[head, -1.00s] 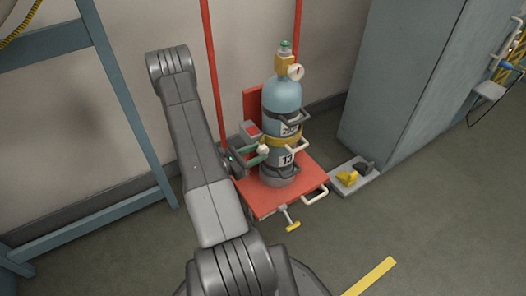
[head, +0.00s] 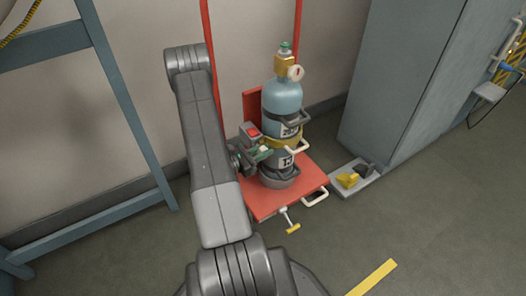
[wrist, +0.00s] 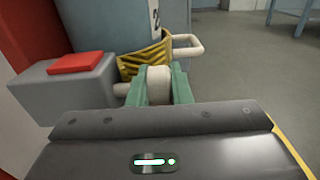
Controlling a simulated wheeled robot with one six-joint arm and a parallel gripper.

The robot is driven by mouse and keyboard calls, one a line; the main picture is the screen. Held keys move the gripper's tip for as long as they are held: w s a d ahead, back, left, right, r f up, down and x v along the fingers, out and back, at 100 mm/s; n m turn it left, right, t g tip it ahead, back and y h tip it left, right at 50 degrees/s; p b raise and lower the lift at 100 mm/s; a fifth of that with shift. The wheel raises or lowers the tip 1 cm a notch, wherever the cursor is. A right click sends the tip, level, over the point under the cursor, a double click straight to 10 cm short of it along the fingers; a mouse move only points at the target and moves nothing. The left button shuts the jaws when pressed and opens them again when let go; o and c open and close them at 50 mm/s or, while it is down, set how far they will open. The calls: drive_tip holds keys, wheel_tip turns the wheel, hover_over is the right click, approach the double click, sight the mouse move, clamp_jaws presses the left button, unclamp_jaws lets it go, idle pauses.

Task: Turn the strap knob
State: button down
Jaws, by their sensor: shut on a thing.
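The pale blue cylinder (head: 283,97) stands upright on a red carrier with a yellow strap (head: 282,137) around its middle. The cream strap knob (wrist: 159,85) sits at the strap's near side, on a short cream stem pointing left. My gripper (wrist: 158,92) has its green fingers on both sides of the knob and is shut on it. In the head view my gripper (head: 262,153) is at the cylinder's left side, and the knob is largely hidden there.
A grey box with a red top (head: 251,132) is close beside my gripper. Dark clamps and cream handles ring the cylinder. A yellow-ended handle (head: 292,228) sticks out from the red platform (head: 265,205).

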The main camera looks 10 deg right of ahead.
drive_tip(key=shift+r+p, duration=0.1)
drive_tip(key=shift+p, duration=0.2)
drive_tip(key=g+y+p, duration=0.1)
drive_tip(key=y+p, duration=0.1)
drive_tip(key=y, duration=0.1)
drive_tip(key=shift+r, duration=0.2)
drive_tip(key=g+y+p, duration=0.1)
drive_tip(key=y, duration=0.1)
drive_tip(key=g+y+p, duration=0.1)
drive_tip(key=y+p, duration=0.1)
drive_tip(key=y, duration=0.1)
drive_tip(key=shift+d+f, duration=0.15)
drive_tip(key=g+y+p, duration=0.1)
drive_tip(key=y+p, duration=0.1)
drive_tip(key=y, duration=0.1)
drive_tip(key=shift+p, duration=0.35)
drive_tip(key=shift+g+y+p, duration=0.3)
drive_tip(key=shift+y+p, duration=0.5)
drive_tip(key=shift+p, duration=0.3)
drive_tip(key=shift+f+y+p, duration=0.2)
drive_tip(key=shift+y+p, duration=0.2)
drive_tip(key=shift+p, duration=0.1)
drive_tip(key=shift+f, duration=0.1)
